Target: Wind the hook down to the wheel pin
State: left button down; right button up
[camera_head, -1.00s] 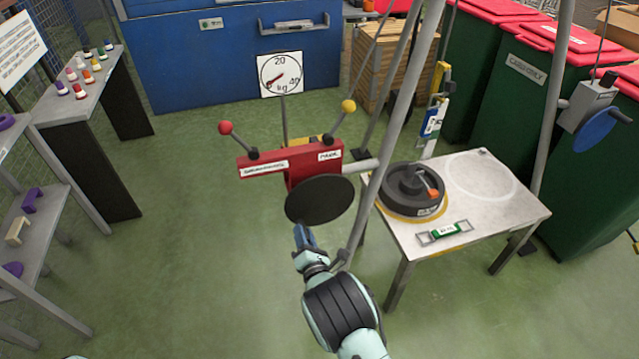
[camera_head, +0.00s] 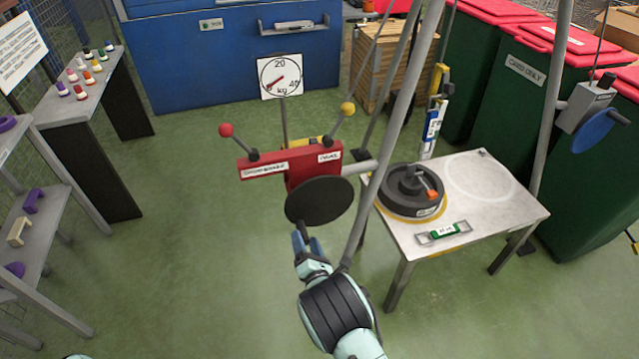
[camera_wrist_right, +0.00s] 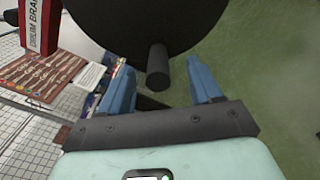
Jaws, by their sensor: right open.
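A black crank disc (camera_head: 320,202) sits on the front of a red winch box (camera_head: 290,165). In the right wrist view its dark handle peg (camera_wrist_right: 157,66) stands between the fingers of my right gripper (camera_wrist_right: 162,84), with a gap on both sides. The gripper (camera_head: 308,243) is open just below the disc in the head view. A yellow and blue-white hanging unit (camera_head: 433,122) is behind the black wheel (camera_head: 411,190) on the table. I cannot make out the hook itself or the wheel's pin. My left gripper is out of view.
The white table (camera_head: 485,215) holds a small green level (camera_head: 445,231). Grey frame legs slope past the winch. Two ball-topped levers (camera_head: 226,129) rise from the winch box. A dial (camera_head: 280,75) stands behind it. A blue disc (camera_head: 598,130) is at right.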

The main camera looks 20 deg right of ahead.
pick_arm(q)
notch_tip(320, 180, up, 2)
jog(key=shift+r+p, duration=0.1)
jog(key=shift+p, duration=0.65)
pick_arm(e)
jog(key=s, duration=0.5)
jog(key=shift+s+r, duration=0.1)
jog(key=shift+s, duration=0.3)
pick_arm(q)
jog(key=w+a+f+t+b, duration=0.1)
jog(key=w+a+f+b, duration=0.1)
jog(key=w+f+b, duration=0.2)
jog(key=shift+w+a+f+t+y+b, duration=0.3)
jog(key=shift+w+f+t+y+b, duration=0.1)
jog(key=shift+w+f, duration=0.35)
pick_arm(e)
jog(key=shift+w, duration=4)
jog(key=shift+c, duration=0.3)
